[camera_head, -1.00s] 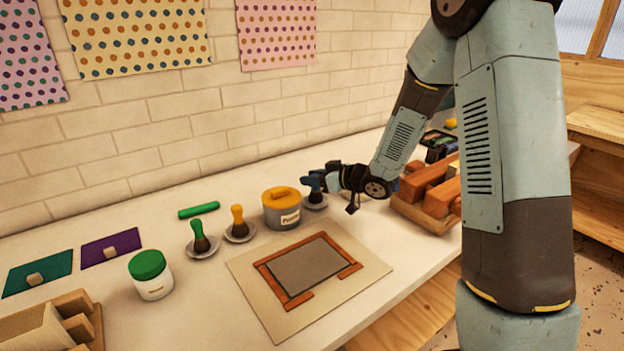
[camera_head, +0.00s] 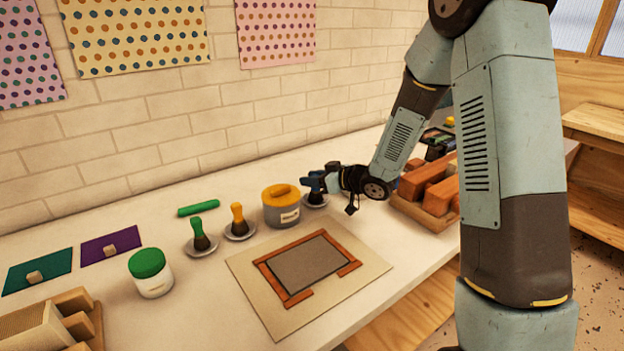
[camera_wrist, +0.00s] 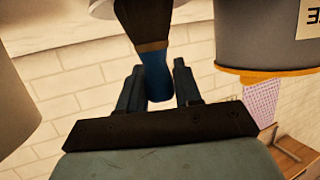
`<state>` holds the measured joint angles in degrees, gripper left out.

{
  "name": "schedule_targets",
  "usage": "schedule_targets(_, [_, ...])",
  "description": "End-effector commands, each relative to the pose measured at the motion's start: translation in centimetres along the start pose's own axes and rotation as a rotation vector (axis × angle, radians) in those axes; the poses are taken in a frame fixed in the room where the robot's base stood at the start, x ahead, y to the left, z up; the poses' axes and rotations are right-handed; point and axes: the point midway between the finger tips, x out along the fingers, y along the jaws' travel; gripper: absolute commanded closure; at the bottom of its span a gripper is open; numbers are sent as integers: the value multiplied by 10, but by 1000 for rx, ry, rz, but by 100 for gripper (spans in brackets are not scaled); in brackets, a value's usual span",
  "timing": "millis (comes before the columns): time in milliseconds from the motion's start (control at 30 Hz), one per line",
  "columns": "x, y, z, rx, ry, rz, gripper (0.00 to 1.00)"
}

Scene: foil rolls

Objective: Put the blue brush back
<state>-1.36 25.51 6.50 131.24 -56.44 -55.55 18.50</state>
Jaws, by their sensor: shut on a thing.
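The blue brush (camera_head: 314,183) is upright over a small pale saucer (camera_head: 316,201) to the right of the yellow-lidded tin. My gripper (camera_head: 325,182) reaches in from the right and is shut on its blue handle. In the wrist view, the blue handle (camera_wrist: 156,75) sits between the two fingers of my gripper (camera_wrist: 158,88), with the dark bristles (camera_wrist: 150,20) and a pale saucer edge (camera_wrist: 112,8) above it in the picture. I cannot tell whether the bristles touch the saucer.
The grey tin with yellow lid (camera_head: 282,207) stands close left of the brush. Green (camera_head: 199,232) and yellow (camera_head: 238,219) brushes stand on saucers further left. A board with a wooden frame (camera_head: 305,275) lies in front. A box of orange blocks (camera_head: 428,186) is at the right.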

Motion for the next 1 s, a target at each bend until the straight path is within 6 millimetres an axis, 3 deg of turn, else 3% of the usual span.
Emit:
schedule_targets(233, [0, 0, 0, 0, 0, 0, 97])
schedule_targets(267, [0, 0, 0, 0, 0, 0, 63])
schedule_targets(300, [0, 0, 0, 0, 0, 0, 60])
schedule_targets(533, [0, 0, 0, 0, 0, 0, 38])
schedule_targets(700, [0, 0, 0, 0, 0, 0, 36])
schedule_targets(1000, [0, 0, 0, 0, 0, 0, 11])
